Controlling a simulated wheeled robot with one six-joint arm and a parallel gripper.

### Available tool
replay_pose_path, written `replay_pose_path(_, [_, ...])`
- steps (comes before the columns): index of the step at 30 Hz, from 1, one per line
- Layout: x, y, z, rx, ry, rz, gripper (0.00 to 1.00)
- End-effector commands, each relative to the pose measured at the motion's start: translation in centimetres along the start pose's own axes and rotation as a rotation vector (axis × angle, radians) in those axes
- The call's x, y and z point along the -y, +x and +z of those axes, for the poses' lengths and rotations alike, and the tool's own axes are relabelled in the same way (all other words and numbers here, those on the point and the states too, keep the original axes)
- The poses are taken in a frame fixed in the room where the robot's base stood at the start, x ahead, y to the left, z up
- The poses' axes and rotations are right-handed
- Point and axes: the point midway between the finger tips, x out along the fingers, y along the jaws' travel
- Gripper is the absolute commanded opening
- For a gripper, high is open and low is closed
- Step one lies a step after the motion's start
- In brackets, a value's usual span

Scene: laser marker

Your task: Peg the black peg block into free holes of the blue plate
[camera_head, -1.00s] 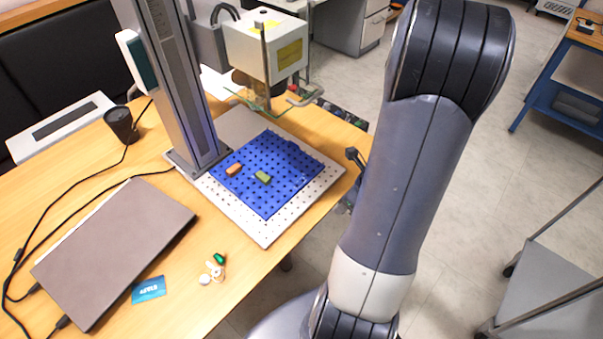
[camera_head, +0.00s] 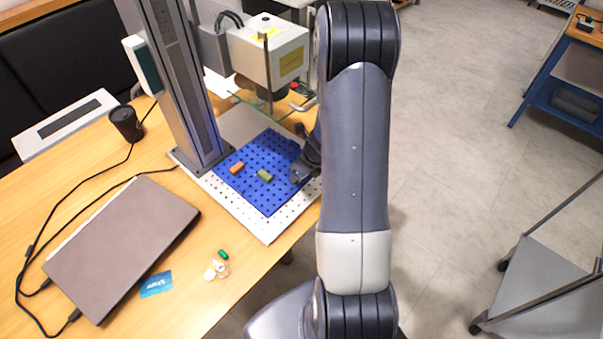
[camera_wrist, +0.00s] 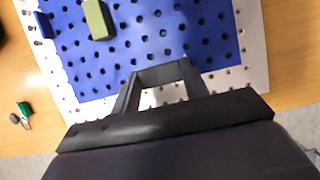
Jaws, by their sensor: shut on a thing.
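The blue plate (camera_head: 257,196) lies on a white perforated base and has a grid of holes; it also fills the upper part of the wrist view (camera_wrist: 150,48). My gripper (camera_head: 299,174) is over the plate's right part, partly hidden by my arm. In the wrist view my gripper's fingers (camera_wrist: 161,75) are shut on a dark bar, the black peg block (camera_wrist: 162,73), at the plate's edge. Its pegs are hidden, and I cannot tell whether it touches the plate. An orange block (camera_head: 237,168) and a green block (camera_head: 265,175) sit on the plate.
The grey column (camera_head: 190,100) and marker head (camera_head: 270,50) stand behind the plate. A small blue block (camera_wrist: 43,25) shows near the plate's edge. A laptop (camera_head: 120,245), blue card (camera_head: 157,284) and small green item (camera_head: 223,254) lie on the table. A cup (camera_head: 126,124) stands at left.

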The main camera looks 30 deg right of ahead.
Motion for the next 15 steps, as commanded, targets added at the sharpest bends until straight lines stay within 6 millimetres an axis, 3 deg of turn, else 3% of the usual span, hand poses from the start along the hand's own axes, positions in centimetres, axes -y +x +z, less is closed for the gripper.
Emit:
replay_pose_path(3, [0.05,1.38,-0.66,-0.001,0.001,-0.002,0.21])
replay_pose_path(15, [0.05,1.81,-0.87,-0.001,0.000,-0.002,0.21])
